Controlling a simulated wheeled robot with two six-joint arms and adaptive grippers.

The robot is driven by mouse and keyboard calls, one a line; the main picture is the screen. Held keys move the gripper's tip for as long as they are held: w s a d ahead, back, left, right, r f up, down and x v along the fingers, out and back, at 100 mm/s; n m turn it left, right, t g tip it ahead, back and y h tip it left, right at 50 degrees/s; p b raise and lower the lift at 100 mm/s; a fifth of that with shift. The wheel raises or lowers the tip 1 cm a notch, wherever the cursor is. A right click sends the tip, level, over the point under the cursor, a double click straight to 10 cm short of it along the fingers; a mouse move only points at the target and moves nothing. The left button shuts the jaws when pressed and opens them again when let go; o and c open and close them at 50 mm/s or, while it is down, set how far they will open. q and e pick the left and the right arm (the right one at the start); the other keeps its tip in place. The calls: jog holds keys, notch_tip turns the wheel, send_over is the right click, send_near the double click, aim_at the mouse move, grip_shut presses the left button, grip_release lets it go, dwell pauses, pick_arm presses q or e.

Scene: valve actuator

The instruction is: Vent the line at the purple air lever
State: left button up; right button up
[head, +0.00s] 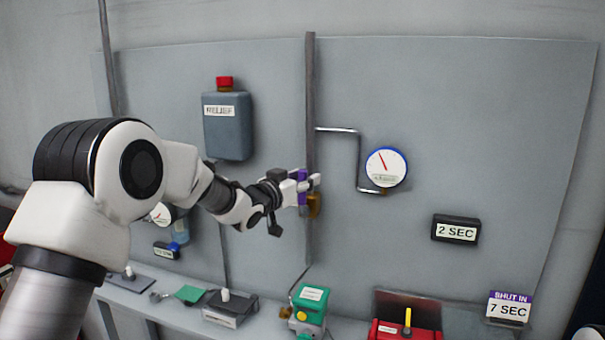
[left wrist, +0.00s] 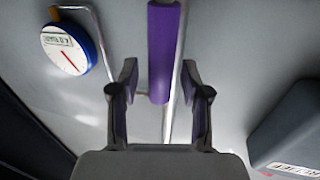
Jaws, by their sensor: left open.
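The purple air lever (head: 302,188) is on a brass valve body (head: 314,206) on the vertical pipe (head: 310,110) in the middle of the panel. In the left wrist view the purple lever (left wrist: 164,50) hangs down from the top, its end between the fingertips. My left gripper (head: 300,186) is at the lever; its two open fingers also show in the left wrist view (left wrist: 158,80), one on each side of the lever with gaps between. Part of the lever is hidden behind the fingers in the head view. My right gripper is not seen.
A gauge (head: 386,167) with a blue rim is to the right, joined by a bent pipe. Signs read 2 SEC (head: 456,229) and SHUT IN 7 SEC (head: 508,309). A green box (head: 311,305) stands on the shelf below.

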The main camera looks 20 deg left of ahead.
pick_arm(q)
jog(key=shift+f, duration=0.1)
grip_shut()
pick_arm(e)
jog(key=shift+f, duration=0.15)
